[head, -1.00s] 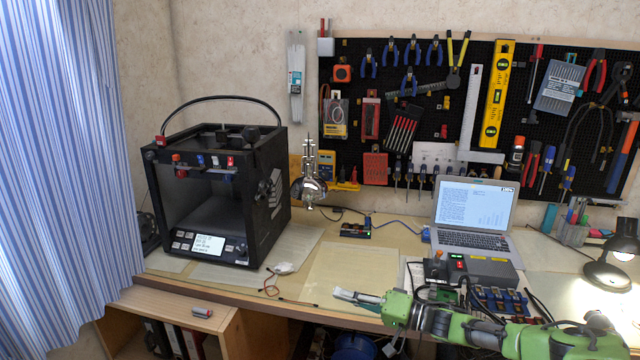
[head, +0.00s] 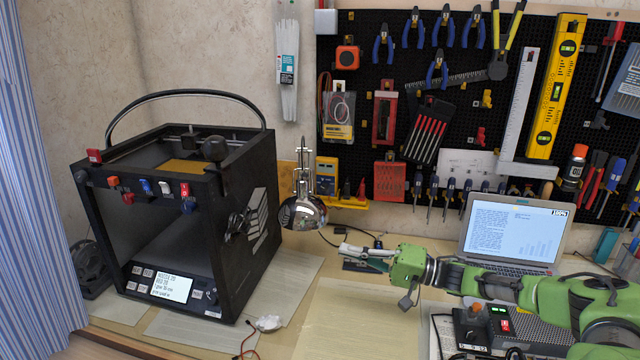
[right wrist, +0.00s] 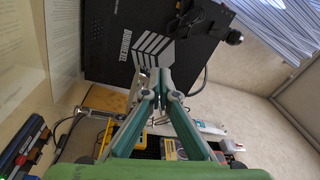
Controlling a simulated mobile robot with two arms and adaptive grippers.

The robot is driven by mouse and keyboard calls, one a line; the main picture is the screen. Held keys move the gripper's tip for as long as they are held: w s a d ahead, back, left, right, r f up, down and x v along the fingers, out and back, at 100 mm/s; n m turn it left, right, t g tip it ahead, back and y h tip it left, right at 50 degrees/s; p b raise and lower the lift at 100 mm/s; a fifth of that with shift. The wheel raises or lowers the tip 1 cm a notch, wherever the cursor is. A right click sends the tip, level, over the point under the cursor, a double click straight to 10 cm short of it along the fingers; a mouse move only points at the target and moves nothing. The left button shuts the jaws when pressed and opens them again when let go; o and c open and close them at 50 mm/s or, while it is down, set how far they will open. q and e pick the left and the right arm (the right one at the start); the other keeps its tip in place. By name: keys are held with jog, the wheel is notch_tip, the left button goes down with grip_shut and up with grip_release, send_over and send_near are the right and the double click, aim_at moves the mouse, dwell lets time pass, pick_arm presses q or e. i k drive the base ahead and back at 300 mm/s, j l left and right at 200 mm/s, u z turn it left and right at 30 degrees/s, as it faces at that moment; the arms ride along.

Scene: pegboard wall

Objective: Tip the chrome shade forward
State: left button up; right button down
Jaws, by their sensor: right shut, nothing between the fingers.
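The chrome shade (head: 302,213) is a shiny dome on a thin upright chrome stem, standing just right of the black 3D printer in the head view. Its rounded side faces up and its rim is low. My right gripper (head: 342,249) is right of the shade and a little lower in the picture, fingers pointing left. Its fingers are shut and empty, and a gap shows between them and the shade. In the right wrist view the gripper's tips (right wrist: 161,78) meet in front of the printer. My left gripper is in no view.
The black 3D printer (head: 230,240) stands close on the left of the shade. The pegboard (head: 450,140) with tools is behind. A laptop (head: 515,230) and a grey box (head: 490,325) are at the right. A bare mat (head: 350,320) lies in front.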

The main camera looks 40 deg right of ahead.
aim_at(303, 211)
jog(key=i+l, duration=0.7)
jog(key=l, duration=0.15)
